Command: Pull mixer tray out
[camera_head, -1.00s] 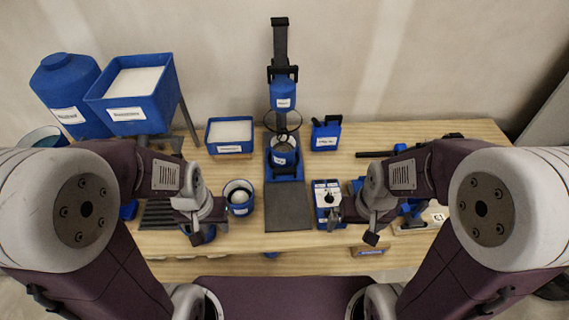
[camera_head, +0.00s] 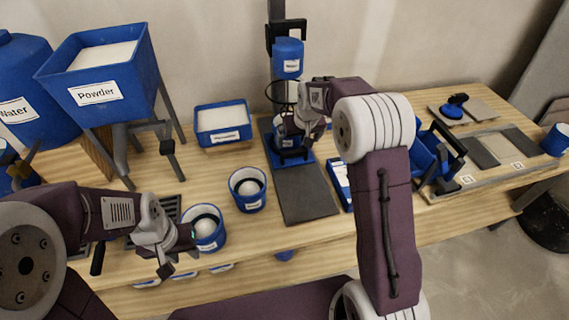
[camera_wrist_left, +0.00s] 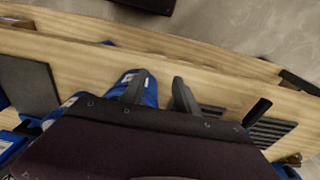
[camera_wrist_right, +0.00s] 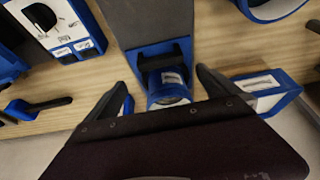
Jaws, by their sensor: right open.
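The mixer (camera_head: 287,60) stands at the back middle of the bench, a black post with a blue labelled cylinder. At its foot is the blue mixer tray (camera_head: 297,157), partly hidden by my right gripper (camera_head: 291,130). In the right wrist view the tray (camera_wrist_right: 165,48) has a dark bar and a labelled blue container (camera_wrist_right: 168,88) beside it. My right gripper's open fingers (camera_wrist_right: 164,78) are on either side of the container; contact cannot be told. My left gripper (camera_head: 180,258) is open near a blue bucket (camera_head: 206,238) at the front left; its fingers also show in the left wrist view (camera_wrist_left: 159,88).
A dark slab (camera_head: 305,193) lies in front of the mixer. Another blue bucket (camera_head: 248,200) is left of the slab. A blue bin (camera_head: 222,140), powder hopper (camera_head: 95,90) and water tank (camera_head: 22,110) stand at the left. A tile board (camera_head: 490,165) lies at the right.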

